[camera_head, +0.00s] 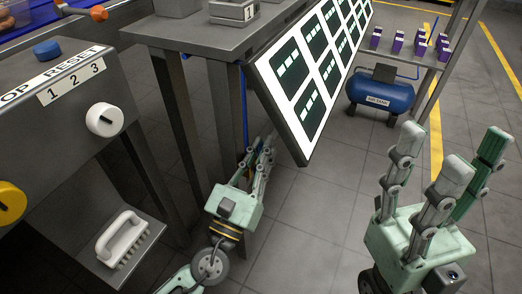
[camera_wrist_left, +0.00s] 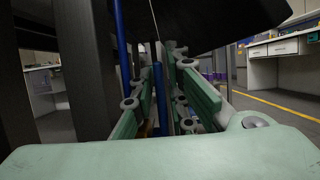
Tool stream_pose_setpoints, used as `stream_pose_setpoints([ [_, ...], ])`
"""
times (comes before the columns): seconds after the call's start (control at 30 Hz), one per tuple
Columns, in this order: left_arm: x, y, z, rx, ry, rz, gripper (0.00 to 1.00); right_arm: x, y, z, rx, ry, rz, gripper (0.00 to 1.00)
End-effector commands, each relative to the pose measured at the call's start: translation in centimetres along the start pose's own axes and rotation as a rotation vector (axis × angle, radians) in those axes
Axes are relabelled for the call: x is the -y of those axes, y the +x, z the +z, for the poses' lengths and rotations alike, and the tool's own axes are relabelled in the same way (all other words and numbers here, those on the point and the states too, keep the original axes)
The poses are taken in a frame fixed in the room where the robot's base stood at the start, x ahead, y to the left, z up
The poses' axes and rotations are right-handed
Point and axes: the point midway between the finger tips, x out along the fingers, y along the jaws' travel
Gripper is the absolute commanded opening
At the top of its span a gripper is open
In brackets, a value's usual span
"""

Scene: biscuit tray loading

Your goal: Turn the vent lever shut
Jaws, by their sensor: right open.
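I cannot make out the vent lever for certain in either view. A thin blue upright pipe (camera_head: 244,105) runs down beside the grey table's leg, just behind my left gripper (camera_head: 262,152). In the left wrist view, blue upright pieces (camera_wrist_left: 160,100) show near and between the left gripper's fingers (camera_wrist_left: 160,115). Whether the fingers touch or hold them is unclear, since the fingers overlap there. My right gripper (camera_head: 445,155) is at the lower right, fingers up and spread, open and empty, apart from everything.
A tilted panel of dark screens (camera_head: 290,85) hangs close above my left gripper. A control box with a white knob (camera_head: 105,120) and a white brush (camera_head: 122,238) on a shelf stand left. A blue air tank (camera_head: 382,97) is behind. Floor (camera_head: 315,225) between my grippers is clear.

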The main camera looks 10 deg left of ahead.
Motion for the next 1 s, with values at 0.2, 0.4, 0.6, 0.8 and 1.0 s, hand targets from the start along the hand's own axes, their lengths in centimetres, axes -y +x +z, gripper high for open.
stream_pose_setpoints([
  [0.2,0.0,0.0,0.0,0.0,0.0,0.0,0.0,0.0,0.0,0.0,0.0,0.0,0.0,0.49],
  [0.4,0.0,0.0,0.0,0.0,0.0,0.0,0.0,0.0,0.0,0.0,0.0,0.0,0.0,0.49],
  [0.6,0.0,0.0,0.0,-0.001,-0.001,0.0,0.0,0.0,0.0,0.0,0.0,0.0,0.0,0.49],
  [0.8,0.0,0.4,0.4,-0.028,0.001,0.001,0.0,-0.2,1.2,1.8,0.104,-0.007,0.004,0.49],
  [1.0,-0.1,0.8,0.3,-0.091,0.0,0.001,0.0,-0.7,2.0,6.3,0.35,-0.019,0.012,0.49],
])
